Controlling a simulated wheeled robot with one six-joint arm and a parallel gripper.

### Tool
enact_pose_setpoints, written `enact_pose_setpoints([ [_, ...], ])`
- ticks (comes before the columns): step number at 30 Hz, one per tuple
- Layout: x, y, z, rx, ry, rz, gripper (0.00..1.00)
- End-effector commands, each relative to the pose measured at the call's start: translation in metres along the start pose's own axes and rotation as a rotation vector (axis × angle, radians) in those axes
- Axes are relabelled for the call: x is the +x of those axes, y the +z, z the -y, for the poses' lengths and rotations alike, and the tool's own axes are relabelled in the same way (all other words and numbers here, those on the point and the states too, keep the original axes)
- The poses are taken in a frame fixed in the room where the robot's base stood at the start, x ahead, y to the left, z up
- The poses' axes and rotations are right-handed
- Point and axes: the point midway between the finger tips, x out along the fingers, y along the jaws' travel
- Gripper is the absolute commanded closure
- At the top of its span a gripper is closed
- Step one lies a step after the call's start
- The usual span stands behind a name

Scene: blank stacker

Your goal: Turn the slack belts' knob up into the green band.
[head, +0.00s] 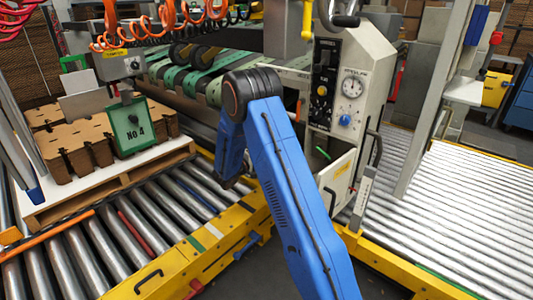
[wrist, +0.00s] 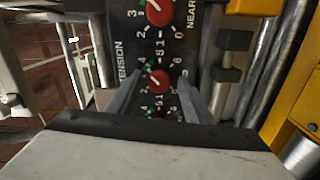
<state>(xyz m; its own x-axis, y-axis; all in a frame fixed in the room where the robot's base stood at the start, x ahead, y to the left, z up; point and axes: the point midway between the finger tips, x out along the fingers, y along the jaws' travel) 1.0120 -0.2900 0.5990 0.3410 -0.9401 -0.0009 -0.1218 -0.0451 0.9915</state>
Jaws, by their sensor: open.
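In the wrist view a black panel (wrist: 131,22) lettered TENSION and NEAR carries a column of red knobs with white pointer marks and number scales. The upper knob (wrist: 159,12) is cut by the top edge. The middle knob (wrist: 158,79) lies between the fingers of my gripper (wrist: 158,82), which stand apart on either side of it; I cannot tell if they touch it. Small green marks show by the scales. A further scale below is mostly hidden by my gripper. Green belts (head: 202,82) run across the machine in the head view, where my arm hides the knob panel.
A grey cabinet (head: 375,75) with a dial (head: 352,86) stands right of my arm. A pallet (head: 110,185) with cardboard stacks sits on the left roller conveyor. Yellow rails (head: 190,262) edge the conveyors. In the wrist view, a yellow part (wrist: 292,100) stands close at right.

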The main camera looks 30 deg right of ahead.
Motion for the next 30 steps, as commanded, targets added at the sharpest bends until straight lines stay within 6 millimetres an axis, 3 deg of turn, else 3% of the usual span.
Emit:
enact_pose_setpoints([
  [8,-0.028,-0.001,0.0,0.001,-0.001,-0.003,0.53],
  [24,-0.134,-0.001,0.001,-0.001,0.0,-0.003,0.53],
  [30,-0.162,0.0,0.001,-0.001,-0.001,-0.002,0.53],
])
